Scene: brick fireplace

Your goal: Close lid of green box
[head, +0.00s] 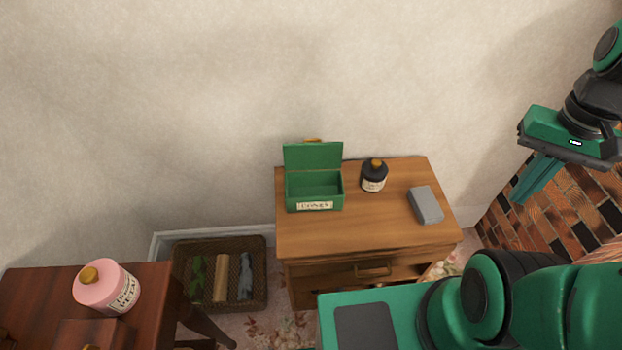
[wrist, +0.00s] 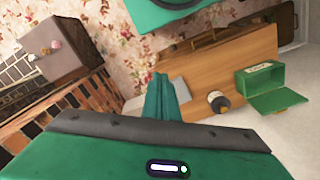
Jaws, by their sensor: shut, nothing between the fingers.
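The green box (head: 314,199) stands on the left part of a small wooden cabinet, with a paper label on its front. Its lid (head: 313,156) is open and stands up at the back, near the wall. In the wrist view the box (wrist: 262,77) is at the right, and its open lid (wrist: 277,100) points toward the lower right. My gripper (head: 522,194) is in the air to the right of the cabinet, well apart from the box. Its fingers are shut together and empty, as the wrist view also shows (wrist: 161,82).
A dark bottle (head: 374,177) and a grey block (head: 425,205) stand on the cabinet (head: 350,235) right of the box. A wicker basket (head: 262,300) lies on the floor at left. A pink jar (head: 118,287) stands on a dark table. Brickwork (head: 560,205) is at right.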

